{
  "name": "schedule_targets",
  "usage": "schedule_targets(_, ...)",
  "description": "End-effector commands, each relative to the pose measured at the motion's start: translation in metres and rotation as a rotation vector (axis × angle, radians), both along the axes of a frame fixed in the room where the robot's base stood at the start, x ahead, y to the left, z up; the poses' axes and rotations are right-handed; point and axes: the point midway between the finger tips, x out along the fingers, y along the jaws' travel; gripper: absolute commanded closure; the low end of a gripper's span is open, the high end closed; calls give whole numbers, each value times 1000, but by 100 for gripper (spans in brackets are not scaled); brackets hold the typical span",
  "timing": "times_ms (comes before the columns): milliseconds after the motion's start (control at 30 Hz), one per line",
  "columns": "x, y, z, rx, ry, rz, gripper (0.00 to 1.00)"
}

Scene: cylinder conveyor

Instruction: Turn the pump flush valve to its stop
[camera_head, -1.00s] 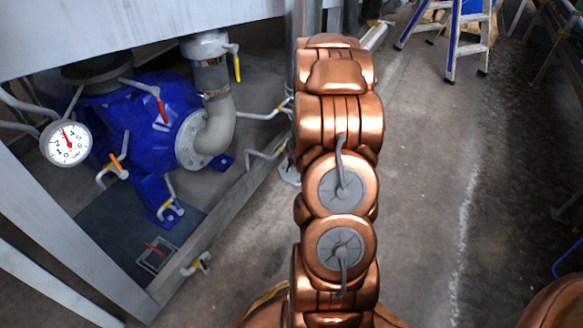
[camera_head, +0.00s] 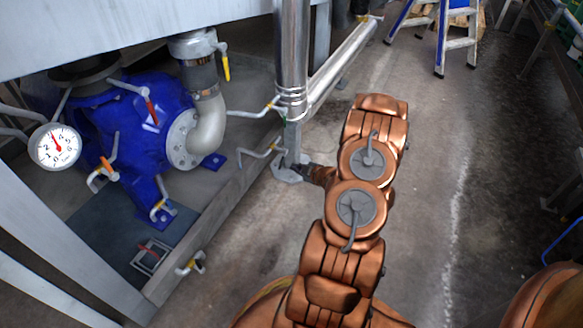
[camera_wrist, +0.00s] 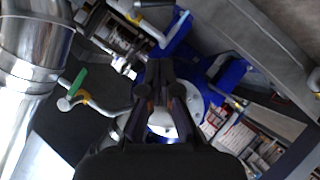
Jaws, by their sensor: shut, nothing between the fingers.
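The blue pump (camera_head: 125,135) stands at the left in the head view, with a pale flange and elbow pipe; it also shows in the wrist view (camera_wrist: 232,73). Small lever valves surround it: a yellow lever (camera_head: 226,68) on the upper pipe, a red lever (camera_head: 152,113), an orange lever (camera_head: 109,167). I cannot tell which is the flush valve. In the wrist view a green lever (camera_wrist: 77,81) on a thin pipe lies left of my gripper (camera_wrist: 165,68). My gripper is shut and empty, its fingers over the pump and flange in that view; contact is not visible.
A steel column (camera_head: 292,60) stands near my gripper; its shiny surface fills the left of the wrist view (camera_wrist: 35,45). A pressure gauge (camera_head: 55,146) is at the far left. A stepladder (camera_head: 442,38) stands at the back. The floor on the right is mostly clear.

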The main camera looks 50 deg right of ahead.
Motion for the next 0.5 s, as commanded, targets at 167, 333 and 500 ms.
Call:
schedule_targets(167, 24, -1, -15, 1, 3, 3, 100)
schedule_targets(333, 50, -3, -29, 0, 3, 4, 100)
schedule_targets(500, 78, -6, -41, -1, 1, 4, 100)
